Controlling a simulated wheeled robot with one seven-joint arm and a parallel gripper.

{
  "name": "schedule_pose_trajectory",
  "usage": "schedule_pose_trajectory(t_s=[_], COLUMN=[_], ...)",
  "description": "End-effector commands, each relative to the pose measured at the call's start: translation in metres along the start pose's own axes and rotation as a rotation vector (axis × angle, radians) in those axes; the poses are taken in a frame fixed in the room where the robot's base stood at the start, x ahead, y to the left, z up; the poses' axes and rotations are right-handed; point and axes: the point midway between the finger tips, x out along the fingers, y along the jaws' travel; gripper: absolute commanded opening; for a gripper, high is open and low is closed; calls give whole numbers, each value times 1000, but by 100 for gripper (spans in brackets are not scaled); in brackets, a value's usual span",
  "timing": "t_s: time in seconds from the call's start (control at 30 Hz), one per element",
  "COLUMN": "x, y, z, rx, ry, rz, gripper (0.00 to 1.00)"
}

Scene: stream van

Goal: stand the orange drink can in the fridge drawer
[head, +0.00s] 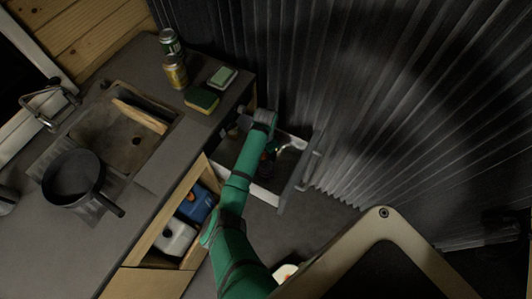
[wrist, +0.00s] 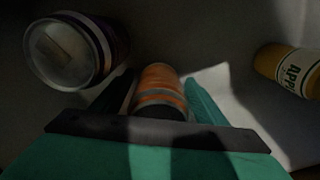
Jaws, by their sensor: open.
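The orange can (wrist: 160,82), with grey bands, sits between the two fingers of my gripper (wrist: 160,88) in the wrist view. The fingers are open on either side of it, and its lower part is hidden by the gripper. I cannot tell from this view whether it stands fully upright. In the head view my gripper (head: 271,153) is down inside the pulled-out fridge drawer (head: 263,194), and the can cannot be made out there. The pale drawer floor (wrist: 222,82) shows around it in the wrist view.
In the drawer, a dark purple can (wrist: 72,52) is at left and a yellow apple drink (wrist: 287,70) at right. A pleated curtain (head: 400,110) hangs beyond the drawer.

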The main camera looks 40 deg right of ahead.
Motion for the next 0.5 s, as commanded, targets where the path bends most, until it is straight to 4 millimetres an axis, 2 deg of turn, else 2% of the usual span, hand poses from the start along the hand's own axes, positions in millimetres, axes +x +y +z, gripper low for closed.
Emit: schedule_pose_trajectory(t_s=[0.17, 0.5], x=[-13, -78], y=[0, 2], z=[-2, -4], rx=[2, 7], ry=[2, 3], rz=[-1, -3], gripper=[66, 66])
